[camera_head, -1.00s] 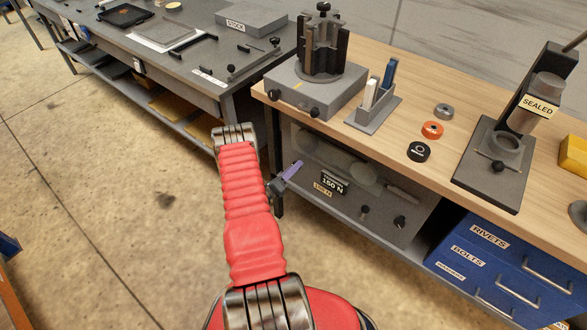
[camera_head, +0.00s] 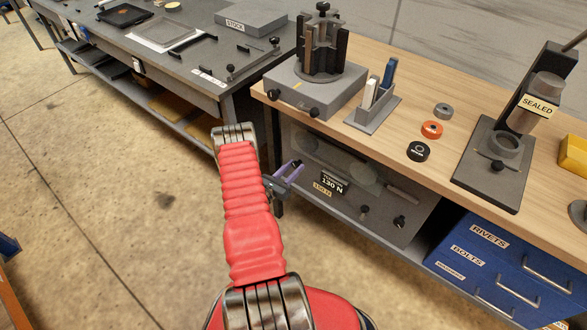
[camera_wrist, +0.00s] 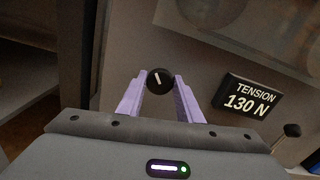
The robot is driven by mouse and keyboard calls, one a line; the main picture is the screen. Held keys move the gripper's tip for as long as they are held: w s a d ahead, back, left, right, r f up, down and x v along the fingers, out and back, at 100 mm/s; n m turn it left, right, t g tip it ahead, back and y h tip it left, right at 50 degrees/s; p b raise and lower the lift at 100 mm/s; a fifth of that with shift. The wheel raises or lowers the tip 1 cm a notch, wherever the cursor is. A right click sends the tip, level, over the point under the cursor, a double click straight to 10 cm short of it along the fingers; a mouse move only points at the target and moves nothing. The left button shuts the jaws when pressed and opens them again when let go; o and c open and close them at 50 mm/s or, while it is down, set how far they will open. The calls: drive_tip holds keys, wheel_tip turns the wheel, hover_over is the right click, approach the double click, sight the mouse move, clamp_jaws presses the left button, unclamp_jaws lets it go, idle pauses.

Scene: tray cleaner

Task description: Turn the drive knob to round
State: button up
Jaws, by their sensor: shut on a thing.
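My gripper (camera_wrist: 160,82) has its two purple fingers shut on a black round knob (camera_wrist: 160,81) on the grey panel under the wooden bench. The knob's white mark points up and slightly left in the wrist view. In the head view my gripper (camera_head: 292,172) is at the panel's left end, and I cannot make out the knob there. A black display (camera_wrist: 247,97) right of the knob reads "TENSION 130 N"; it also shows in the head view (camera_head: 333,180). I see no word "round" by the knob.
Other black knobs sit on the grey panel (camera_head: 375,218) and on the grey block (camera_head: 312,92) on the bench. Orange (camera_head: 432,130), grey (camera_head: 443,111) and black (camera_head: 419,151) rings lie on the bench. Blue drawers (camera_head: 490,255) stand to the right.

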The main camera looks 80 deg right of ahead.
drive_tip(key=shift+s+a+f, duration=0.15)
drive_tip(key=shift+s, duration=0.05)
idle(0.3)
drive_tip(key=o, duration=0.8)
drive_tip(key=shift+o, duration=1.2)
drive_tip(key=shift+w, duration=0.1)
drive_tip(key=shift+w, duration=0.1)
